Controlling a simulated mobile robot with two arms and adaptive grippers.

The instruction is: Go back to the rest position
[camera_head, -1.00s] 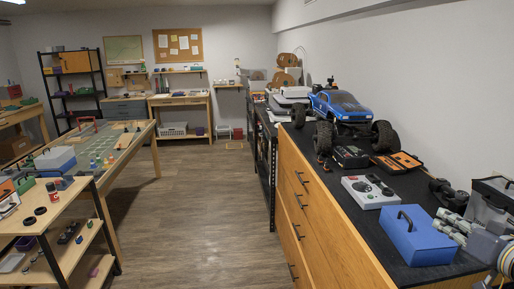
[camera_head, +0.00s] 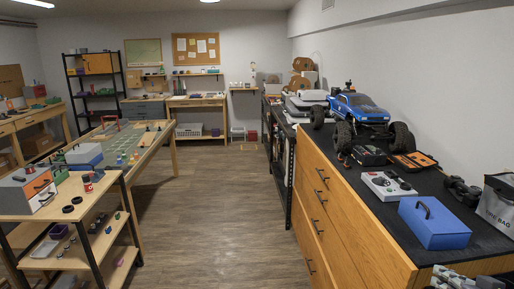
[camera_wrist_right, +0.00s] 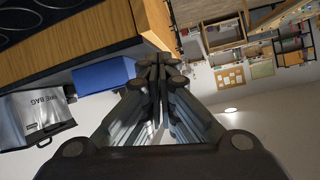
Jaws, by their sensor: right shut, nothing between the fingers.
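My right gripper (camera_head: 465,280) shows only partly at the bottom right edge of the head view, low in front of the black-topped drawer cabinet (camera_head: 350,222). In the right wrist view its dark fingers (camera_wrist_right: 160,65) are together with nothing between them. It is apart from the blue box (camera_head: 435,224) and the silver fire bag (camera_head: 498,205) on the cabinet. The blue box (camera_wrist_right: 103,74) and fire bag (camera_wrist_right: 35,118) also show in the wrist view, which is turned over. My left gripper is not in view.
On the cabinet stand a blue RC crawler (camera_head: 360,108), a grey controller (camera_head: 387,186) and an orange-edged case (camera_head: 413,161). A wooden shelf cart (camera_head: 30,205) and a green-topped table (camera_head: 150,140) stand at left. The wooden floor (camera_head: 215,215) between is clear.

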